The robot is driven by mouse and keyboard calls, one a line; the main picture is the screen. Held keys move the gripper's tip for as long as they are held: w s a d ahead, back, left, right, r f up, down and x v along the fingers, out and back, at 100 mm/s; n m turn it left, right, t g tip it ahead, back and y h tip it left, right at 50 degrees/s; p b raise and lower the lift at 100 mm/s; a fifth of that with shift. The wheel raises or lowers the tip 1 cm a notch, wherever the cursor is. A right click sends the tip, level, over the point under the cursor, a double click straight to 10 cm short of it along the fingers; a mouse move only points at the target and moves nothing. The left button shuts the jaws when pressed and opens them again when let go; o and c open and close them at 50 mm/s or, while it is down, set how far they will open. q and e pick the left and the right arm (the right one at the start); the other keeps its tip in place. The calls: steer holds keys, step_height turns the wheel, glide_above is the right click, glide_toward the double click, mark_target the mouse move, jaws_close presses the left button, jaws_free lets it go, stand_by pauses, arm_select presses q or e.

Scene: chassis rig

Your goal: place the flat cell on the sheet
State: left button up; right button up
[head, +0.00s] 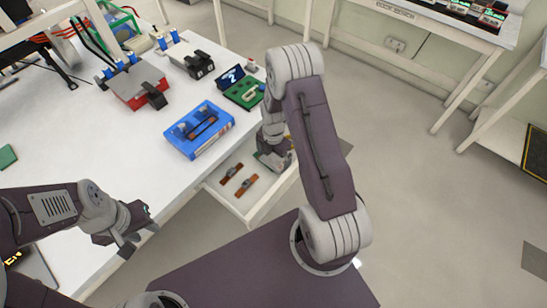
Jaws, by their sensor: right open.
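I cannot tell for sure which item is the flat cell or the sheet. Two small brown pieces with dark bands (231,174) (245,187) lie in the open white drawer (258,215) below the table edge. A flat green piece (7,156) lies at the table's left edge. My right gripper (273,163) is low over the far right side of the drawer, open, and partly hidden by its own arm; a bit of green shows beside it. My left gripper (138,238) is open and empty at the table's front edge, left of the drawer.
A blue tray (186,145) with a brown strip inside stands near the table's right edge. Behind it are a red-and-grey box (137,86), a black device (199,65) and a green board with a dark display (243,93). The white tabletop (80,145) is clear at centre-left.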

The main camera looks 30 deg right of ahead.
mark_target(273, 160)
step_height(273, 160, up, 12)
steer(key=s+a+r+m, duration=0.2)
steer(key=s+m, duration=0.4)
steer(key=m, duration=0.5)
steer(key=s+a+r+m+t, duration=0.1)
steer(key=s+a+r+m, duration=0.2)
steer(key=m, duration=0.8)
steer(key=shift+s+a+m+p, duration=0.4)
steer(key=shift+s+a, duration=0.9)
steer(key=shift+s, duration=0.6)
steer(key=shift+r, duration=0.1)
steer(key=shift+d, duration=0.1)
